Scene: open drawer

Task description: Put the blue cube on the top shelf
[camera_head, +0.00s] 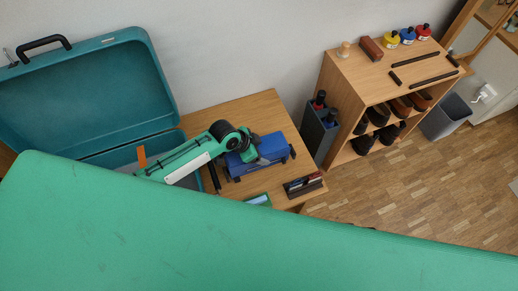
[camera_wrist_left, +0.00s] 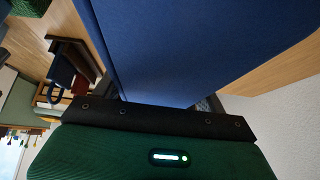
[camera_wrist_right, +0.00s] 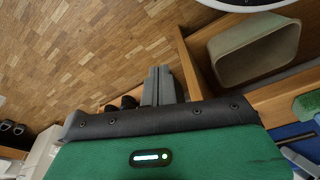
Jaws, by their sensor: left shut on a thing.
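The blue cube (camera_head: 262,150) looks like a blue box in the head view, over the wooden table. My left gripper (camera_head: 258,160) is shut on it, with dark finger parts showing at its sides. In the left wrist view the blue cube (camera_wrist_left: 190,50) fills the space between the fingers. I cannot tell whether it touches the table. The wooden shelf unit (camera_head: 352,72) stands at the right, with several things on its top board. My right gripper (camera_wrist_right: 160,86) shows only in the right wrist view, with its fingers together and empty.
An open teal case (camera_head: 85,85) lies at the left of the wooden table (camera_head: 250,108). A dark bin with bottles (camera_head: 320,130) stands between table and shelf unit. Shoes (camera_head: 385,110) fill the lower boards. A grey bin (camera_head: 446,117) is at the right. A large green surface hides the foreground.

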